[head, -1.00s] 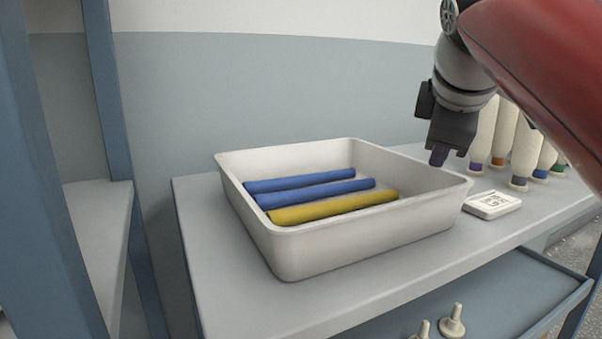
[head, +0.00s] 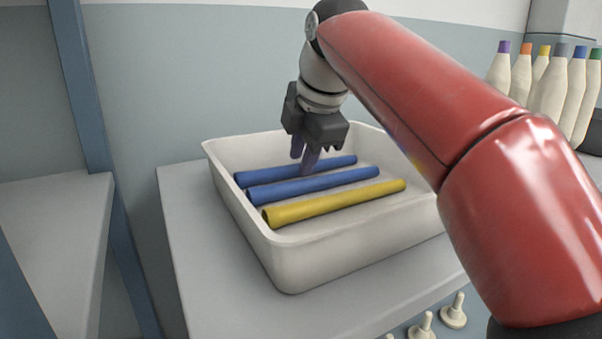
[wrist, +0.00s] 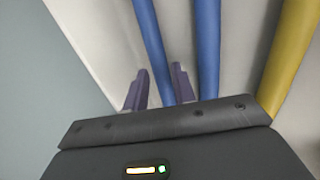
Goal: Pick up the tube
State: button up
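Three tubes lie side by side in a white tray (head: 350,250): a back blue tube (head: 262,174), a middle blue tube (head: 320,185) and a yellow tube (head: 335,204) nearest the front. My gripper (head: 303,164) points down into the tray at the back blue tube. In the wrist view, its two purple fingers (wrist: 160,70) are apart, with the back blue tube (wrist: 151,40) running between them. The middle blue tube (wrist: 207,45) is just right of the fingers, and the yellow tube (wrist: 292,50) is farther right. I cannot tell whether the fingertips reach down around the tube.
The tray stands on a grey table (head: 185,225). Bottle-like bobbins with coloured tops (head: 550,85) stand at the back right. Pale pegs (head: 453,312) are below the table's front edge. A blue-framed shelf (head: 55,240) is at the left.

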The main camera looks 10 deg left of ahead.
jog(key=shift+x, duration=0.85)
jog(key=shift+d+f, duration=0.1)
jog(key=shift+f, duration=0.05)
grip_shut()
